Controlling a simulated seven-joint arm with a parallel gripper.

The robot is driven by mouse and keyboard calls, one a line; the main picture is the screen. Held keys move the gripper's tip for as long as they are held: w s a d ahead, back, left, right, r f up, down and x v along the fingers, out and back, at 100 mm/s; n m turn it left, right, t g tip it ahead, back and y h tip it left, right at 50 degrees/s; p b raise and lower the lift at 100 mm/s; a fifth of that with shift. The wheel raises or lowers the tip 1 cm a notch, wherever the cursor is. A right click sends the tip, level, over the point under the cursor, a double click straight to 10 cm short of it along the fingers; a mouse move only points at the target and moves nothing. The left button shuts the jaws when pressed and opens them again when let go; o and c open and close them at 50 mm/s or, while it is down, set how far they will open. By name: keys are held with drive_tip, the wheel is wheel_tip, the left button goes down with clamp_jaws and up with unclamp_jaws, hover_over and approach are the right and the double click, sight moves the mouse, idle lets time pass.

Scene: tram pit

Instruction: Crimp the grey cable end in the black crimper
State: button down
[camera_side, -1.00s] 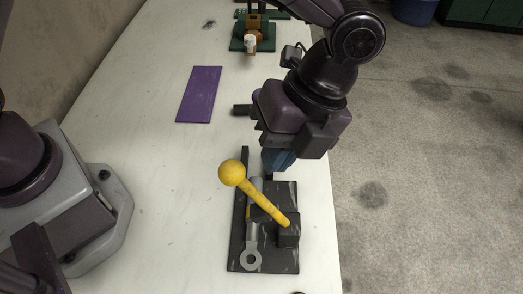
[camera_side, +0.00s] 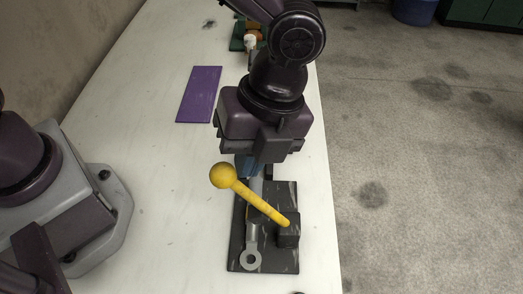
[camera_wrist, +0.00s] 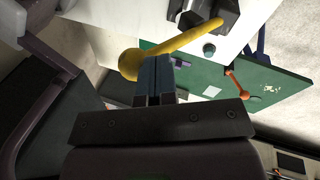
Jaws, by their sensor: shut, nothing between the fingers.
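The black crimper (camera_side: 238,256) lies on the white table near its right edge in the side view. Its yellow lever (camera_side: 257,203) slants up to the left and ends in a yellow ball (camera_side: 221,176). The grey cable end (camera_side: 251,238) with its ring lug lies along the crimper, passing under the lever. My gripper (camera_side: 249,170) is shut and empty, its blue fingers right beside the lever near the ball. In the wrist view the fingers (camera_wrist: 155,75) overlap the lever beside the ball (camera_wrist: 130,64); I cannot tell whether they touch.
A purple plate (camera_side: 198,95) lies flat on the table, left of and beyond my gripper. A green fixture (camera_side: 238,40) stands at the far end, partly hidden by my arm. The table left of the crimper is clear. The table's right edge is close to the crimper.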

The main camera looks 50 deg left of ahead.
drive_tip(key=s+a+f, duration=0.4)
drive_tip(key=f, duration=0.2)
drive_tip(key=s+a+f+t+h, duration=0.1)
drive_tip(key=s+a+f, duration=0.2)
drive_tip(key=f, duration=0.4)
drive_tip(key=shift+s+a, duration=0.4)
drive_tip(key=shift+a, duration=0.05)
idle(0.3)
drive_tip(key=s+a+r, duration=0.1)
drive_tip(key=a+r, duration=0.4)
drive_tip(key=r, duration=0.6)
drive_tip(key=shift+s, duration=0.35)
idle(1.1)
